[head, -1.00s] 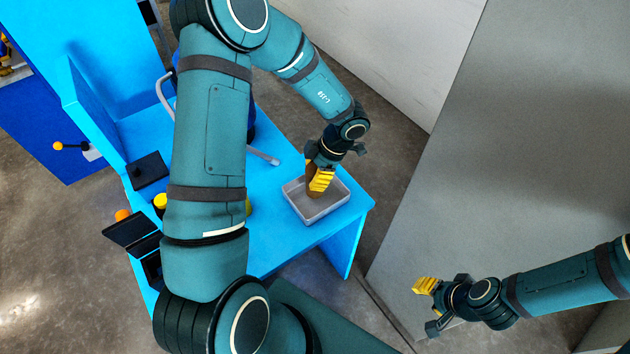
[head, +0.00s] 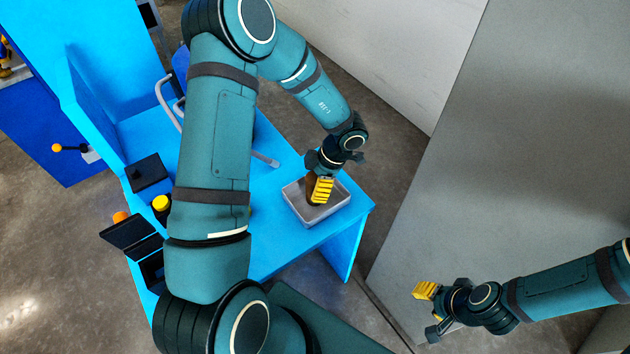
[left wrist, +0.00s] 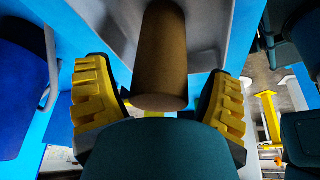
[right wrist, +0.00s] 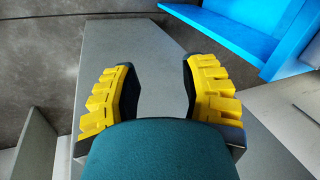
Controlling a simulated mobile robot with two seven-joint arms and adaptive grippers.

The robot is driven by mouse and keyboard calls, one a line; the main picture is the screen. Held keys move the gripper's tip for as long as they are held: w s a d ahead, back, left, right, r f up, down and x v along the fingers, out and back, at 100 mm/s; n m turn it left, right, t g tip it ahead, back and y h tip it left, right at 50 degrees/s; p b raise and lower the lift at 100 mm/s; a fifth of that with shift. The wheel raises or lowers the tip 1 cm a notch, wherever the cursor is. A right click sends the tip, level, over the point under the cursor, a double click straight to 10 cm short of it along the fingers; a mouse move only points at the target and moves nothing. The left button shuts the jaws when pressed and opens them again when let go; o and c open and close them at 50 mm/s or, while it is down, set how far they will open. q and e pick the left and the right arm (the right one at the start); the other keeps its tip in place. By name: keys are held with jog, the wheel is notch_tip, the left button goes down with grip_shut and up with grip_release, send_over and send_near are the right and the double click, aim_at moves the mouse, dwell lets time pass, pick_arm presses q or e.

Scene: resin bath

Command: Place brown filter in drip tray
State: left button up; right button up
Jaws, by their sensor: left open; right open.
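The brown filter (left wrist: 160,55) is a plain brown cylinder. In the left wrist view it lies between the two yellow fingers of my left gripper (left wrist: 160,92), with a gap on each side. My left gripper is open. In the head view my left gripper (head: 318,190) is over the grey drip tray (head: 335,212), with part of the filter (head: 310,186) showing beside the yellow finger, within the tray's outline. The tray wall (left wrist: 207,35) also shows in the left wrist view. My right gripper (right wrist: 158,92) is open and empty, far from the tray.
The tray stands near the right corner of the blue bench (head: 275,240). A black block (head: 149,172), a yellow-capped item (head: 161,203) and an open black box (head: 132,233) are at the left. A tall grey panel (head: 500,170) stands right of the bench.

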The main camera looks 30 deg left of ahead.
pick_arm(q)
jog(key=p+v, duration=0.3)
jog(key=v, duration=0.9)
dwell(0.3)
